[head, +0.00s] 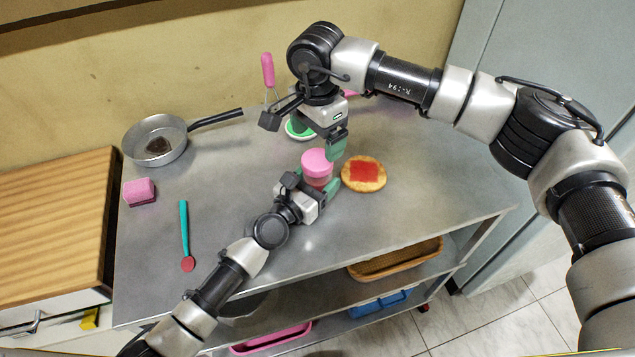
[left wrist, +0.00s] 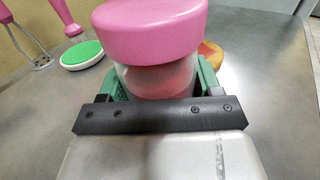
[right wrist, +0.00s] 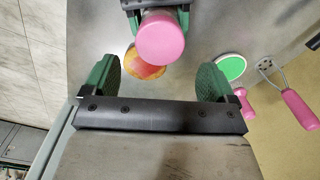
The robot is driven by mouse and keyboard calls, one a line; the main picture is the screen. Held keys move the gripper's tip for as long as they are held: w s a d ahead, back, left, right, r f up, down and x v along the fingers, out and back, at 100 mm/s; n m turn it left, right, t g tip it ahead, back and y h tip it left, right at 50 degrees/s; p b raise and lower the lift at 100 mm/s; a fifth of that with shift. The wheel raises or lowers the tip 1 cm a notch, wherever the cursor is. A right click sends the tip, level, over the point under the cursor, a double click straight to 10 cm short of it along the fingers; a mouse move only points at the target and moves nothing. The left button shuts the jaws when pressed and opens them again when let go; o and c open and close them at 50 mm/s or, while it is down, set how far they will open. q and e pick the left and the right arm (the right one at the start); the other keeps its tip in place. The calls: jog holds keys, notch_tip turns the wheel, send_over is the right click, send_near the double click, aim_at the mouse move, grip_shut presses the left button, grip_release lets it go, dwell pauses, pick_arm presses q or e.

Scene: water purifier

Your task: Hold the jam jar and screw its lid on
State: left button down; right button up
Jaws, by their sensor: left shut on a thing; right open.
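The jam jar (head: 317,181) is a clear jar with reddish contents, upright over the metal table. My left gripper (head: 311,190) is shut on its sides; the left wrist view shows the jar (left wrist: 160,82) between green finger pads. The pink lid (head: 317,161) rests on top of the jar and also shows in the left wrist view (left wrist: 150,28). I cannot tell how tightly it is seated. My right gripper (head: 304,133) is open and empty, just behind and above the lid. In the right wrist view the lid (right wrist: 160,38) lies beyond its spread fingers (right wrist: 159,80).
Bread with red jam (head: 364,174) lies right of the jar. A pan (head: 156,140), pink sponge (head: 139,192) and teal-handled spoon (head: 185,232) are at left. The table's front right is clear.

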aim_at(318, 159)
notch_tip(318, 159, down, 6)
jog(key=shift+r, duration=0.1)
dwell(0.4)
jog(key=c, duration=0.9)
jog(key=m, duration=0.5)
jog(key=o, duration=1.1)
jog(key=shift+c, duration=0.2)
notch_tip(318, 159, up, 12)
